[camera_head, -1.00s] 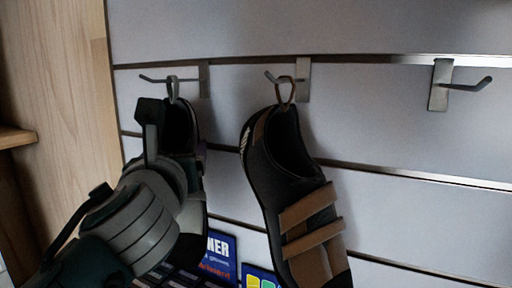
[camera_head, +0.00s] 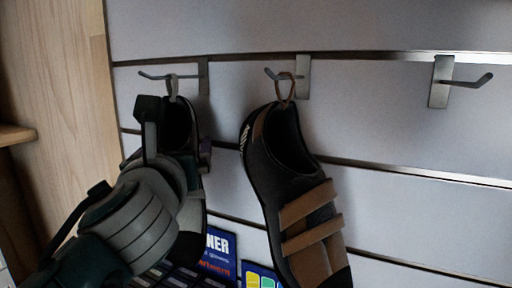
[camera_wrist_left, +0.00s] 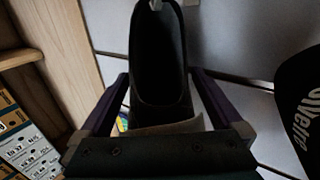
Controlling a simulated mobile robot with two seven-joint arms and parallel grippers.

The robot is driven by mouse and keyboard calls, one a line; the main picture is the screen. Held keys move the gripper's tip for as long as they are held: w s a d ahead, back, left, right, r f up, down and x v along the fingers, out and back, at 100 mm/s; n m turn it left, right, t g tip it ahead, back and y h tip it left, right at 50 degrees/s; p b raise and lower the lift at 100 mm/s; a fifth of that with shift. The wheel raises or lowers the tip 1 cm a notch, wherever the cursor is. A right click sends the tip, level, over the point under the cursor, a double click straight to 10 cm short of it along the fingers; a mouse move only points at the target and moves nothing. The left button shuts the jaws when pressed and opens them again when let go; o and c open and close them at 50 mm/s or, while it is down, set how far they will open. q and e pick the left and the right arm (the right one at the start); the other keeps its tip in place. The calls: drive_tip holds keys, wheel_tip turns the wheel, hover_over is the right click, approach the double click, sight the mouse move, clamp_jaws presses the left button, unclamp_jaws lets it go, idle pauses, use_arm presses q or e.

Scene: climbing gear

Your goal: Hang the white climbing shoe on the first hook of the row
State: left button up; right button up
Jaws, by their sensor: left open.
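The white climbing shoe (camera_head: 191,222) hangs toe down at the first hook (camera_head: 158,77), at the left of the row. Its pull loop (camera_head: 172,87) is around the hook's arm. The shoe's dark opening (camera_wrist_left: 160,60) fills the middle of the left wrist view. My left gripper (camera_head: 172,160) is open around the shoe, with one purple finger on each side of it in the wrist view (camera_wrist_left: 160,85). In the head view my arm hides much of the shoe. My right gripper is not in view.
A black and brown shoe (camera_head: 292,200) hangs from the middle hook (camera_head: 302,76), close to the right. The right hook (camera_head: 442,82) is empty. A wooden panel (camera_head: 70,120) stands at the left. Several boxes (camera_wrist_left: 25,140) sit on a shelf at the lower left.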

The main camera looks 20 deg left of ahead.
use_arm(q)
drive_tip(key=p+v, duration=0.1)
drive_tip(key=v, duration=0.8)
drive_tip(key=s+a+r+n+g+h+p, duration=0.1)
drive_tip(key=s+a+r+n+g+p, duration=0.2)
drive_tip(key=n+p, duration=0.45)
drive_tip(key=s+r+n+g+p, duration=0.3)
drive_tip(key=s+r+n+p, duration=0.15)
drive_tip(key=n+p, duration=0.3)
drive_tip(key=s+d+r+n+g+h+p, duration=0.75)
drive_tip(key=s+r+n+p, duration=0.5)
drive_tip(key=p, duration=0.65)
wheel_tip(320, 180, up, 32)
drive_tip(key=s+t+p, duration=0.1)
drive_tip(key=p, duration=3.2)
drive_tip(key=shift+s+d+p, duration=0.2)
drive_tip(key=shift+d+p, duration=0.15)
drive_tip(key=shift+d, duration=0.15)
